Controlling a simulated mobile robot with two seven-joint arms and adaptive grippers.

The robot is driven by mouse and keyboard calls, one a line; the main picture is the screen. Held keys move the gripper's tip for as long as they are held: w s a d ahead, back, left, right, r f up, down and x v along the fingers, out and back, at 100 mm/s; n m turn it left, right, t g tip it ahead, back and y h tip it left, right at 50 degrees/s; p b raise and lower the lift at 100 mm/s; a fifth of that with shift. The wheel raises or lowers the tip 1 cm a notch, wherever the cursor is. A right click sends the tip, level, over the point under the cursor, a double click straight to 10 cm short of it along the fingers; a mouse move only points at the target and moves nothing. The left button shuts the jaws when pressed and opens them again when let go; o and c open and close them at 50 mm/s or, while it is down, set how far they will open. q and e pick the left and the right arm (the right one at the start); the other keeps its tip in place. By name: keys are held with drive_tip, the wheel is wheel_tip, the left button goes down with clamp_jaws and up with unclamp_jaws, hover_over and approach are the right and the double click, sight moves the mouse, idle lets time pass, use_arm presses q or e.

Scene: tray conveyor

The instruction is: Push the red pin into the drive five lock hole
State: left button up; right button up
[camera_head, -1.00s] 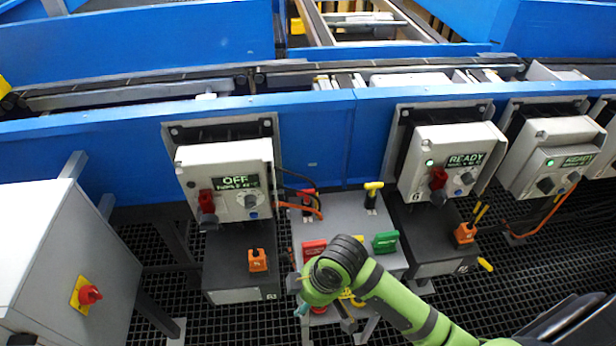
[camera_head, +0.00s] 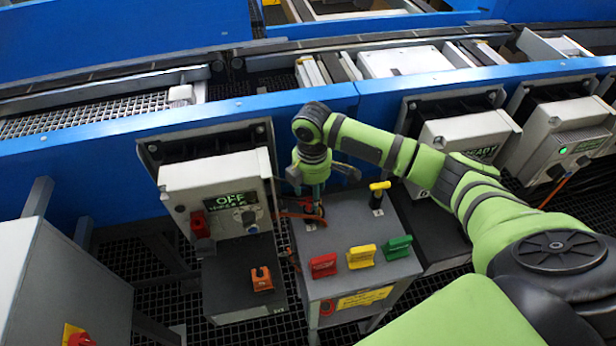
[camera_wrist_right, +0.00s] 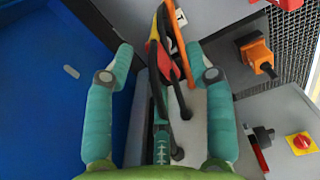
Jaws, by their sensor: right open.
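My right gripper (camera_head: 314,212) is at the back left of the grey stand (camera_head: 345,235), pointing down. In the right wrist view its teal fingers (camera_wrist_right: 166,68) are spread, with a red piece (camera_wrist_right: 163,60), probably the red pin's head, beyond them among dark cables. The gripper mostly hides this piece in the head view. A yellow-topped pin (camera_head: 379,190) stands upright to its right. The drive box reading OFF (camera_head: 220,190), probably drive five, is left of the gripper and has a red switch handle (camera_head: 197,222). I cannot make out its lock hole. My left gripper is not in view.
Red (camera_head: 323,265), yellow (camera_head: 361,256) and green (camera_head: 397,248) tags stand along the stand's front. An orange piece (camera_head: 262,278) sits on the black block under the OFF drive. The blue conveyor wall (camera_head: 90,150) runs behind. A white cabinet (camera_head: 50,290) is at left.

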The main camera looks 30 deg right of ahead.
sight(310, 197)
wheel_tip(310, 197, down, 3)
drive_tip(key=shift+w+r, duration=0.1)
drive_tip(key=shift+r, duration=0.05)
drive_tip(key=shift+w+f, duration=0.1)
drive_tip(key=shift+f, duration=0.65)
drive_tip(key=c, duration=1.1)
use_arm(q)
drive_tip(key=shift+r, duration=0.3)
use_arm(e)
drive_tip(key=shift+r, duration=0.1)
use_arm(q)
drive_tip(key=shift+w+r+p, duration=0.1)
drive_tip(key=shift+p, duration=0.2)
use_arm(e)
drive_tip(key=shift+r, duration=0.1)
drive_tip(key=shift+r+p, duration=0.7)
drive_tip(key=shift+p, duration=0.1)
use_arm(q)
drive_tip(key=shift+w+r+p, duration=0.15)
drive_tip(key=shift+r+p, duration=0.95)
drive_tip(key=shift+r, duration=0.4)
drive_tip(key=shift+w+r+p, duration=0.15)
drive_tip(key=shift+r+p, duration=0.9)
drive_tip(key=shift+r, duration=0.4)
use_arm(e)
drive_tip(key=shift+r, duration=2)
